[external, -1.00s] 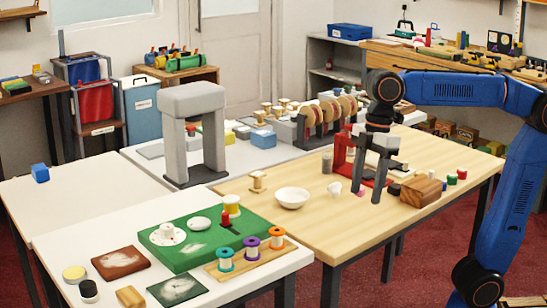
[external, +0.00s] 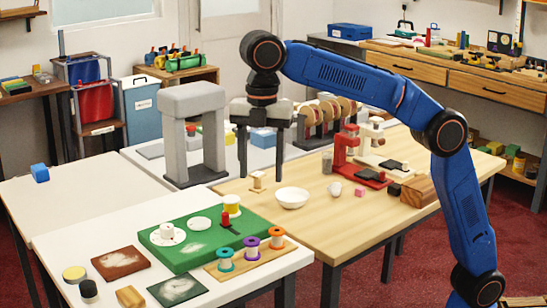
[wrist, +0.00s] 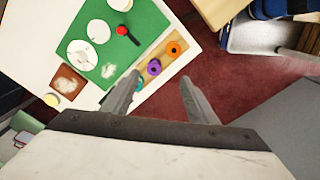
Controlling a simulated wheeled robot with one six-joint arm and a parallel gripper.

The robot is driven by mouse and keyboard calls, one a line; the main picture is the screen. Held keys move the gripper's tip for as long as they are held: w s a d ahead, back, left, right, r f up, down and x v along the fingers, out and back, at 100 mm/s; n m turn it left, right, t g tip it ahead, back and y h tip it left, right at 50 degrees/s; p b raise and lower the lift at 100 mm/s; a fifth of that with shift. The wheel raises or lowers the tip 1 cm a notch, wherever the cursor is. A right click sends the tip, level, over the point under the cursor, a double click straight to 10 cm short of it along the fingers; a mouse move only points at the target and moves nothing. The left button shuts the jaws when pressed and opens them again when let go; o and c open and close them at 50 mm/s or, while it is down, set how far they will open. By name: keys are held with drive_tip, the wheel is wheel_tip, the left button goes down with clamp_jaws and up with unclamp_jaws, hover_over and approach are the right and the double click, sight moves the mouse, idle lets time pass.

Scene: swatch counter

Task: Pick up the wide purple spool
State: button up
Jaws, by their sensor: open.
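The purple spool (external: 251,245) stands upright between a teal spool (external: 225,259) and an orange spool (external: 276,238) on a wooden strip (external: 262,262) at the white table's near right. In the wrist view its purple top (wrist: 154,67) shows near the left fingertip, with the orange spool (wrist: 173,48) above right. The teal spool is mostly hidden behind the left finger there. My gripper (external: 261,176) is open and empty, fingers pointing down, well above the tables. It also shows open in the wrist view (wrist: 160,80).
A grey arch (external: 171,138) stands behind. A white bowl (external: 292,198) and a cream spool (external: 258,181) are on the wooden table (external: 310,235). Red floor lies beyond the table edge.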

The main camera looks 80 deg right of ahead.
drive_tip(key=w+a+n, duration=0.1)
drive_tip(key=w+a, duration=0.2)
approach(252, 240)
drive_tip(key=f, duration=0.3)
drive_tip(key=w+f, duration=0.1)
drive_tip(key=f, duration=0.1)
drive_tip(key=shift+d+f, duration=0.1)
drive_tip(key=shift+f, duration=0.1)
drive_tip(key=shift+s+a+f, duration=0.1)
drive_tip(key=shift+s+f, duration=0.05)
drive_tip(key=shift+f, duration=0.7)
drive_tip(key=shift+s+a+f, duration=0.1)
drive_tip(key=shift+s+f, duration=0.05)
drive_tip(key=shift+f, duration=0.75)
drive_tip(key=shift+s+a+f, duration=0.1)
drive_tip(key=shift+f, duration=0.75)
drive_tip(key=c, duration=1.1)
